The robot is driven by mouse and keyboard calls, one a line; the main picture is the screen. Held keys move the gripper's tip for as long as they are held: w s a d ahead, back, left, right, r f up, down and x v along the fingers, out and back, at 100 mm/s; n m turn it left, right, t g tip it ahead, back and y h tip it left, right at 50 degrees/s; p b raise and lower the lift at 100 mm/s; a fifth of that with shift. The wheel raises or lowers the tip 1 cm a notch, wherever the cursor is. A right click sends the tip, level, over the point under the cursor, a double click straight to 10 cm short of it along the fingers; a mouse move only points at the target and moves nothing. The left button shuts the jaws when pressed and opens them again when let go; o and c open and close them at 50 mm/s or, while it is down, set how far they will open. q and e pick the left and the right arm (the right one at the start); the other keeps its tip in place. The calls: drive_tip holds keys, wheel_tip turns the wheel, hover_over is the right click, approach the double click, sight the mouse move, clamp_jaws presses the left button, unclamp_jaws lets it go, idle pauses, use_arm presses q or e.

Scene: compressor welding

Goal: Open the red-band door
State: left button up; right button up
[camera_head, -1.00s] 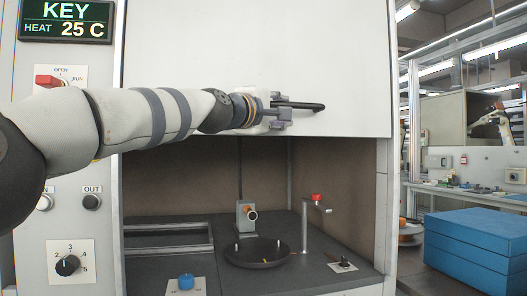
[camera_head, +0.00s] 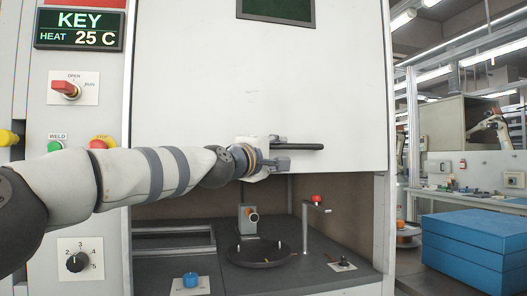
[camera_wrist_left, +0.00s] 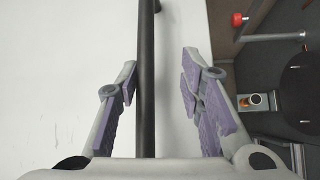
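The white door (camera_head: 300,90) covers the upper part of the machine's opening, with a dark window (camera_head: 276,8) at its top. Its lower edge hangs partway down, leaving the chamber below uncovered. A black bar handle (camera_head: 305,146) runs across its lower part. My left gripper (camera_head: 280,155) is at the handle's left part. In the left wrist view, the handle (camera_wrist_left: 147,80) passes between the open fingers of my left gripper (camera_wrist_left: 155,90), nearer the left finger, with gaps on both sides. A red strip (camera_head: 85,3) shows above the display. My right gripper is not in view.
The left panel carries a display (camera_head: 79,30) reading KEY, HEAT 25 C, a red switch (camera_head: 66,88) and a dial (camera_head: 76,262). The chamber holds a dark round plate (camera_head: 258,254) and a post with a red knob (camera_head: 316,199). Blue boxes (camera_head: 470,250) stand at right.

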use_arm(q)
drive_tip(key=shift+s+a+r+p, duration=0.2)
drive_tip(key=shift+s+a+r, duration=0.05)
drive_tip(key=shift+s, duration=0.3)
drive_tip(key=shift+s+a+r+p, duration=0.15)
drive_tip(key=shift+s+a+r, duration=0.1)
drive_tip(key=shift+s, duration=0.3)
drive_tip(key=shift+p+v, duration=0.5)
drive_tip(key=shift+v, duration=0.55)
drive_tip(key=f+v, duration=0.1)
drive_tip(key=v, duration=0.7)
drive_tip(key=shift+p, duration=0.35)
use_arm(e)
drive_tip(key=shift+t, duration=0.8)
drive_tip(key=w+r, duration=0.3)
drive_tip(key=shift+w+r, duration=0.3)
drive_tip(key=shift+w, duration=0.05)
use_arm(q)
drive_tip(key=shift+s, duration=0.1)
